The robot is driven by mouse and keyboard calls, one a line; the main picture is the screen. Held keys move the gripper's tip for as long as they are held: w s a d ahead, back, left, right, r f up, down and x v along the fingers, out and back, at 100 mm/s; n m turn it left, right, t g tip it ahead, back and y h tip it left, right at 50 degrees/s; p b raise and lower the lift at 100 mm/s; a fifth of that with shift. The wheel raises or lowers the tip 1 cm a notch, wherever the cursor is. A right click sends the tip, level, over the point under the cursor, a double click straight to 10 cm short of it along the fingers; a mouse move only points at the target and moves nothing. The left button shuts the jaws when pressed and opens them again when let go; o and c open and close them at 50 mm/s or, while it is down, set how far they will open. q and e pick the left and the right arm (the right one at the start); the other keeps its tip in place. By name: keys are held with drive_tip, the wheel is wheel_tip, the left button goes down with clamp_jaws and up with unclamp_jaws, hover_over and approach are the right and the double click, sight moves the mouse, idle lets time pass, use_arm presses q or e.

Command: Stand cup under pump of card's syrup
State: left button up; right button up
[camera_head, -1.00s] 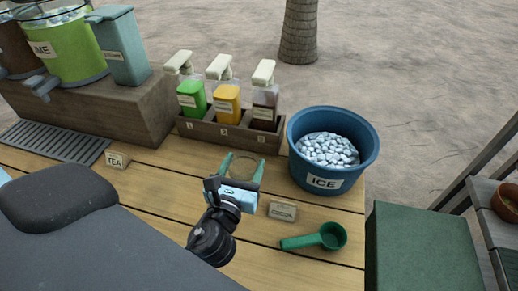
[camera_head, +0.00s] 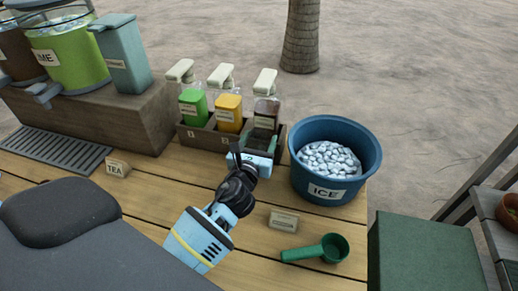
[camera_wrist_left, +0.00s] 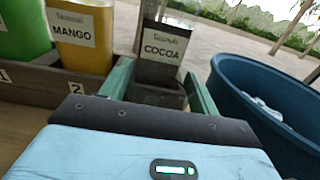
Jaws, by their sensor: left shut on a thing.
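The three syrup pump bottles stand in a wooden rack (camera_head: 208,135): green (camera_head: 193,104), yellow mango (camera_head: 228,112) and dark cocoa (camera_head: 265,112). Their labels show in the left wrist view, the cocoa bottle (camera_wrist_left: 163,48) straight ahead. A small card (camera_head: 284,220) stands on the table; its text is too small to read now. My left gripper (camera_head: 263,144) is in front of the cocoa bottle, with its green fingers shut on a clear cup (camera_wrist_left: 158,96). The cup is mostly hidden in the head view. It appears below the cocoa bottle's front; exact alignment with the pump spout cannot be told. My right gripper is out of view.
A blue ice bucket (camera_head: 308,180) stands close to the right of my left gripper. A green scoop (camera_head: 330,249) lies in front of it. A TEA card (camera_head: 117,168), a drain grate (camera_head: 55,145) and drink dispensers (camera_head: 72,58) are at left.

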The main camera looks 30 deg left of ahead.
use_arm(q)
drive_tip(key=shift+f+b, duration=0.65)
drive_tip(key=shift+f, duration=1.05)
drive_tip(key=o, duration=1.2)
drive_tip(key=shift+r, duration=0.3)
drive_tip(key=v, duration=1.2)
drive_tip(key=shift+f, duration=0.2)
